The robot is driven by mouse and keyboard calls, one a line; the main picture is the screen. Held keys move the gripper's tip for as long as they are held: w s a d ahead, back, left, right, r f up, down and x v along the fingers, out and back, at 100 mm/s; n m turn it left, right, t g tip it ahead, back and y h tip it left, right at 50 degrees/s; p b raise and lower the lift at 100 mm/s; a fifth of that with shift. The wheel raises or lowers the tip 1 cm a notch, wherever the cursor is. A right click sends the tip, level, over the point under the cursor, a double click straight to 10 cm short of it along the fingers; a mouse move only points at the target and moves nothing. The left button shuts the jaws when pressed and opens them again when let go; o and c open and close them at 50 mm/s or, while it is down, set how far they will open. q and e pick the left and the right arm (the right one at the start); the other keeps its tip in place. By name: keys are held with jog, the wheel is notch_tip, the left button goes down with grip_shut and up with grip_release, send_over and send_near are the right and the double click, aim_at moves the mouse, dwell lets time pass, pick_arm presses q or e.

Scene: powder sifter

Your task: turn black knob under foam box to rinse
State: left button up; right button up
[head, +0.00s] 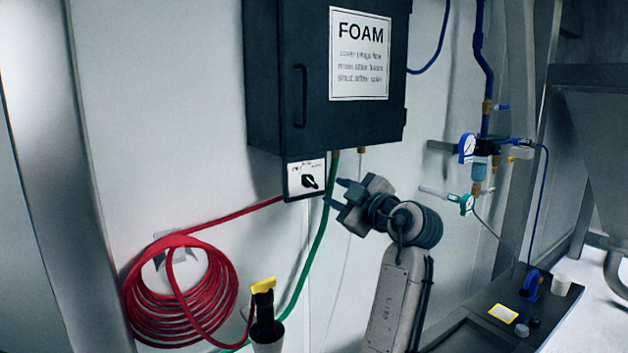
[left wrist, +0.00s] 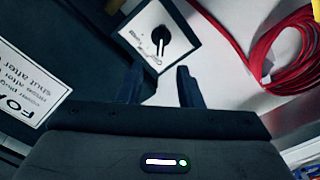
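The black knob (head: 309,182) sits on a small white switch plate (head: 294,185) under the dark foam box (head: 278,70), which carries a FOAM sign. Its grip stands at a slant in the head view; the plate's lettering is too small to read. My left gripper (head: 337,193) is open and empty, just right of the plate and apart from the knob. In the left wrist view, the knob (left wrist: 161,41) shows beyond the two spread fingers (left wrist: 160,73), roughly in line with the gap between them. My right gripper is not in view.
A coiled red hose (head: 182,290) hangs on the wall at left. A green hose (head: 317,243) runs down close by the plate and gripper. A yellow-topped nozzle (head: 263,287) stands below. Blue pipes with gauges (head: 467,148) and a dark bench (head: 480,318) are at right.

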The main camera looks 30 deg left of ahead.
aim_at(311, 182)
pick_arm(q)
jog(key=p+x, duration=0.4)
jog(key=x, duration=0.3)
jog(key=shift+a+r, duration=0.15)
jog(key=shift+a, duration=0.25)
jog(key=shift+w+a+p, duration=0.25)
jog(key=shift+a+p, duration=0.1)
jog(key=shift+a, duration=0.15)
jog(key=shift+w, duration=0.1)
jog(key=shift+c, duration=0.4)
grip_shut()
jog(key=shift+f, duration=0.25)
